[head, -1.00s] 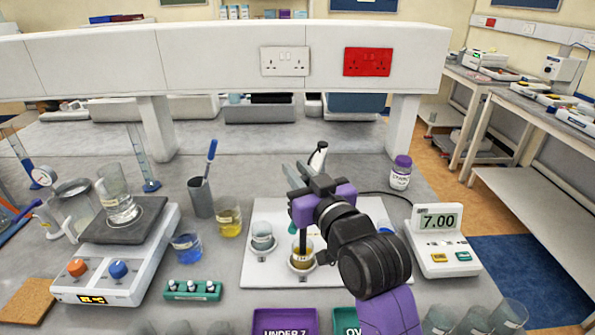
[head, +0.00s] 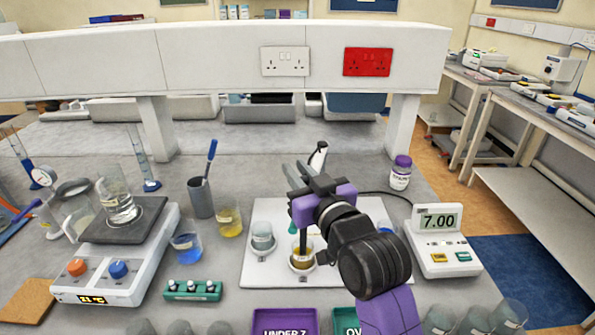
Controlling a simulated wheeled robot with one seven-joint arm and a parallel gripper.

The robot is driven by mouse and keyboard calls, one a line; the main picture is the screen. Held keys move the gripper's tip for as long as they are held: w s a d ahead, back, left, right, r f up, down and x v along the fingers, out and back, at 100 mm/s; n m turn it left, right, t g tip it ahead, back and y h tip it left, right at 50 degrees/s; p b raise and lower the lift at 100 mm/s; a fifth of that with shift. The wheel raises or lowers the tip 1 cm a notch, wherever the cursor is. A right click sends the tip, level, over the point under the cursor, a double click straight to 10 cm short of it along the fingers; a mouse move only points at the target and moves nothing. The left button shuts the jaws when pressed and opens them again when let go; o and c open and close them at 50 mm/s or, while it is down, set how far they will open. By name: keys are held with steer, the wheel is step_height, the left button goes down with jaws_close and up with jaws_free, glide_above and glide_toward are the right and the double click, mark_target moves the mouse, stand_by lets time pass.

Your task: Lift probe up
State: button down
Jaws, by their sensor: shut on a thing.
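The probe (head: 303,238) is a thin dark rod standing upright, its lower end in a small cup of amber liquid (head: 302,260) on a white board. My gripper (head: 300,208) reaches in from the right above the cup and is shut on the probe. The fingers and wrist hide the probe's upper part and the exact grip. The pH meter (head: 440,240) at the right reads 7.00, and a black cable runs behind my arm towards it.
A second small cup (head: 262,240) stands on the white board (head: 262,280), left of the probe. A purple tray (head: 285,322) lies in front; a purple-capped bottle (head: 401,172) stands behind right.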

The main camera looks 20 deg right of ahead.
steer(key=shift+r, duration=0.1)
step_height(320, 180, up, 8)
steer(key=p, duration=0.6)
steer(key=c, duration=1.5)
jaws_free()
steer(key=shift+o, duration=0.9)
steer(key=s+b, duration=0.1)
steer(key=s, duration=0.7)
steer(key=shift+d+b, duration=0.15)
steer(key=shift+b, duration=0.25)
